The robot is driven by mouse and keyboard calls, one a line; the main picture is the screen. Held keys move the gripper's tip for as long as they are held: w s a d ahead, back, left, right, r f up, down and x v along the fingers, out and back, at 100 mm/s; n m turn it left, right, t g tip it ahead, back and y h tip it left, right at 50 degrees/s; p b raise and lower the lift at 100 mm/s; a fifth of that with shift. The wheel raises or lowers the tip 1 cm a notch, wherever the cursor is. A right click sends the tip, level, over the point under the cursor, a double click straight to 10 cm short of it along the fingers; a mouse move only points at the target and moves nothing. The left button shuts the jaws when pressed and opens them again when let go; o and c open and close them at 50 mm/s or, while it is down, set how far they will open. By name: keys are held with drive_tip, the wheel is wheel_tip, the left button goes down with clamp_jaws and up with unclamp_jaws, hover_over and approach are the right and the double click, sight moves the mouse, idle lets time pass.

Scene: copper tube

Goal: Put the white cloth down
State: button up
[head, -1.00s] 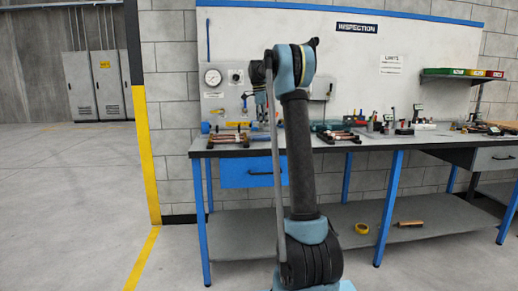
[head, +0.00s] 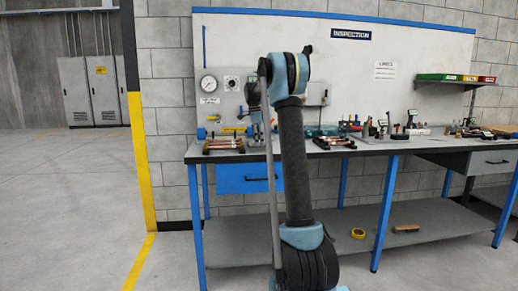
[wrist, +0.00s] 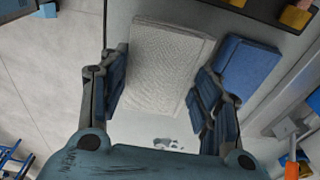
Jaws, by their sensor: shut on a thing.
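The white cloth (wrist: 168,65) is a folded, textured pad between the two fingers of my gripper (wrist: 163,98) in the wrist view. My gripper is shut on it, with a finger at each side edge. A blue folded cloth (wrist: 247,70) lies just right of the white one, beside the right finger. In the head view my arm rises in front of the workbench (head: 370,147) and its wrist hangs near the bench's left part. The gripper's fingers and the white cloth cannot be made out there.
A copper tube fixture (head: 223,145) sits on the bench's left part, and another (head: 334,143) right of my arm. Small tools crowd the bench back. A blue drawer (head: 248,178) hangs below. A tape roll (head: 358,233) lies on the lower shelf. The floor at left is clear.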

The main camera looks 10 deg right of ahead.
drive_tip(key=shift+f, duration=1.6)
drive_tip(key=shift+f, duration=0.15)
drive_tip(key=o, duration=1.3)
drive_tip(key=shift+f, duration=0.15)
